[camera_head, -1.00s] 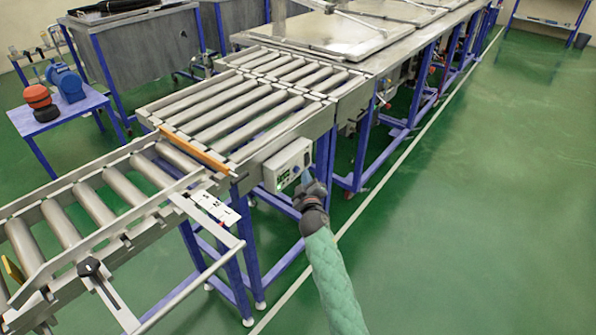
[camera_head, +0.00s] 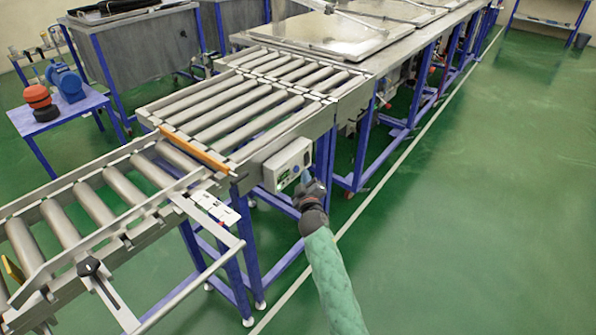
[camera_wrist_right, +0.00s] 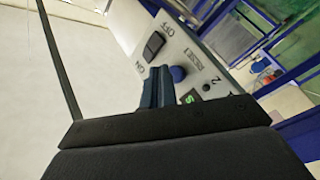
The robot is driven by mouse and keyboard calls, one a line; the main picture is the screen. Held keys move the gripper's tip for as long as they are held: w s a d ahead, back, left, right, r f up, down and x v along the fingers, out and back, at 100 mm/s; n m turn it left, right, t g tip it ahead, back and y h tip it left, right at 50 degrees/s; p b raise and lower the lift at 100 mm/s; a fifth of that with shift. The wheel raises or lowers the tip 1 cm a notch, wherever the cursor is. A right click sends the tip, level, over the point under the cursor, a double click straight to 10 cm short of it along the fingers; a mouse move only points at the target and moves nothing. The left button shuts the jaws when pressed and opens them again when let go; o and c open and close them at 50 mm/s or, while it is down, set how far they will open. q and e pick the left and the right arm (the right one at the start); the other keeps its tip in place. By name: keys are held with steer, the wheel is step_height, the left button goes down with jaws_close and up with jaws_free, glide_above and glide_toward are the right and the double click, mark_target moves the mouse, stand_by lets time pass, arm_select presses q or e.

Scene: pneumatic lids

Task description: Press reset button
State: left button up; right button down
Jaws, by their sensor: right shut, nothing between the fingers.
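A pale control box (camera_head: 287,165) is mounted on the side of the roller conveyor. In the right wrist view its panel (camera_wrist_right: 203,62) carries a round blue button (camera_wrist_right: 177,74) beside the RESET lettering (camera_wrist_right: 195,54). A dark rocker switch (camera_wrist_right: 153,46) sits between the ON and OFF marks. My right gripper (camera_head: 306,179) is at the front of the box. Its fingers (camera_wrist_right: 157,80) are shut and empty, with the tips right beside the blue button in the picture; I cannot tell whether they touch it. My left gripper is not in view.
The roller conveyor (camera_head: 225,112) has an orange bar (camera_head: 195,150) across it. A lower roller section (camera_head: 92,203) runs to the left. A blue side table (camera_head: 57,115) holds a red-orange object and a blue one. The green floor at the right is clear.

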steer(key=shift+w+a, duration=0.2)
steer(key=shift+a, duration=0.05)
stand_by(0.4)
steer(key=shift+w+a+b, duration=0.3)
steer(key=shift+a+b, duration=0.1)
stand_by(0.6)
steer(key=shift+s+d, duration=0.1)
stand_by(0.3)
steer(key=shift+s+d+p, duration=0.45)
steer(key=shift+d, duration=0.15)
